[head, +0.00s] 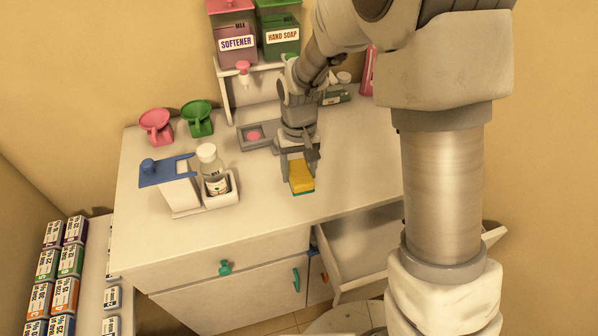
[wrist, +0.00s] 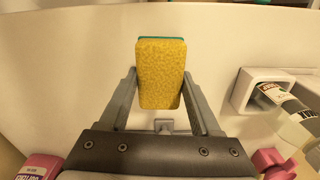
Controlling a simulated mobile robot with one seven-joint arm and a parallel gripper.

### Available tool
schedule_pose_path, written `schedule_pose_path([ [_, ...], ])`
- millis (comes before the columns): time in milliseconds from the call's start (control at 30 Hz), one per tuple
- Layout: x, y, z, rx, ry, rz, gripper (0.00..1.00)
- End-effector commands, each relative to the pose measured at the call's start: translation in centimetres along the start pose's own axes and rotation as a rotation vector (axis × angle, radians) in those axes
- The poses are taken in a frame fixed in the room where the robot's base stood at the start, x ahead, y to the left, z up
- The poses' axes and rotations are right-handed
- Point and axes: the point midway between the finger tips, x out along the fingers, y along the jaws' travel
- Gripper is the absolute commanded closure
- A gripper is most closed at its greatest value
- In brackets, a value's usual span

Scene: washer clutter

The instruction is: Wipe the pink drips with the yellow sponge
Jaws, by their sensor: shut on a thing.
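The yellow sponge (head: 301,176) has a green layer on one side. My gripper (head: 298,158) is shut on it and holds it over the front middle of the white counter; I cannot tell if it touches the top. In the wrist view the sponge (wrist: 160,72) sits between the two fingers of my gripper (wrist: 160,98). Pink drips (head: 254,135) show as a patch on a grey drip tray (head: 246,144) under the softener dispenser (head: 235,40), behind and left of my gripper. My arm hides the right part of the tray.
A hand soap dispenser (head: 281,38) stands beside the softener. Pink (head: 156,124) and green (head: 198,116) scoops, a blue-lidded box (head: 172,178) and a bottle (head: 212,168) in a holder stand left. An open drawer (head: 365,250) juts out front right. The counter's front left is clear.

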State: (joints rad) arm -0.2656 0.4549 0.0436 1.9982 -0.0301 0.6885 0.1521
Motion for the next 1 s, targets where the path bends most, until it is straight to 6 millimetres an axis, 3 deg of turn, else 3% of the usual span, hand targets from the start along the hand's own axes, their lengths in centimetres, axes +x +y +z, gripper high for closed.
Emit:
schedule_pose_path([
  [367, -0.4, 0.0, 0.0, 0.000, 0.000, 0.000, 1.00],
  [700, -3.2, 0.0, 0.0, 0.000, 0.000, 0.000, 1.00],
  [1000, -3.2, 0.0, 0.0, 0.000, 0.000, 0.000, 1.00],
])
